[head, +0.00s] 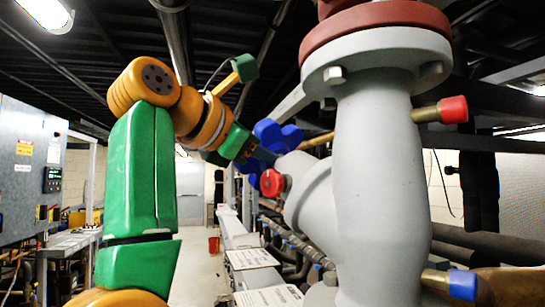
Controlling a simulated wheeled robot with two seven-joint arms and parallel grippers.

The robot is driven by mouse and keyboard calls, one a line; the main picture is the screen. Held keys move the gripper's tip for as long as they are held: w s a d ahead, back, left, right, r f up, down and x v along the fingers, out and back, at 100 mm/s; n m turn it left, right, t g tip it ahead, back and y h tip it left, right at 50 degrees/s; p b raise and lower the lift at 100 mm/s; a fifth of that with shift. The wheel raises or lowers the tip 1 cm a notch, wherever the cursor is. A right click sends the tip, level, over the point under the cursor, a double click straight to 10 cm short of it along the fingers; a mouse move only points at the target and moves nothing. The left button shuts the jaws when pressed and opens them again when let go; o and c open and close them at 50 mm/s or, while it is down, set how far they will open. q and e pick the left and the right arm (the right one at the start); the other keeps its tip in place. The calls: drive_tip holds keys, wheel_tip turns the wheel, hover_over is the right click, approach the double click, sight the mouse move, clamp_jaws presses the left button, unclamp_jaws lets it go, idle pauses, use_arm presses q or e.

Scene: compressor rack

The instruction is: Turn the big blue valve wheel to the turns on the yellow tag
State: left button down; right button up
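The big blue valve wheel (280,134) is seen nearly edge-on in the middle of the head view. It sits left of a large grey valve body (378,170), on its slanted branch. My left arm reaches in from the left, and my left gripper (264,158) is at the near lower-left side of the wheel, close to or touching its rim. Its fingers are small, dark and partly merged with the wheel, so their opening is unclear. I cannot make out a yellow tag on the valve. My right gripper is out of view.
A red round cap (271,183) sits just below the wheel. Red-capped (453,109) and blue-capped (462,285) stubs stick out right of the valve body. A grey control cabinet (30,165) stands at left. A clear aisle (196,270) runs back past a red bucket (214,245).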

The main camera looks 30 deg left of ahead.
use_arm(q)
drive_tip(key=shift+r, duration=0.3)
idle(0.4)
drive_tip(key=c, duration=0.8)
unclamp_jaws()
drive_tip(key=shift+o, duration=0.6)
drive_tip(key=shift+d+f, duration=0.1)
drive_tip(key=shift+s, duration=0.1)
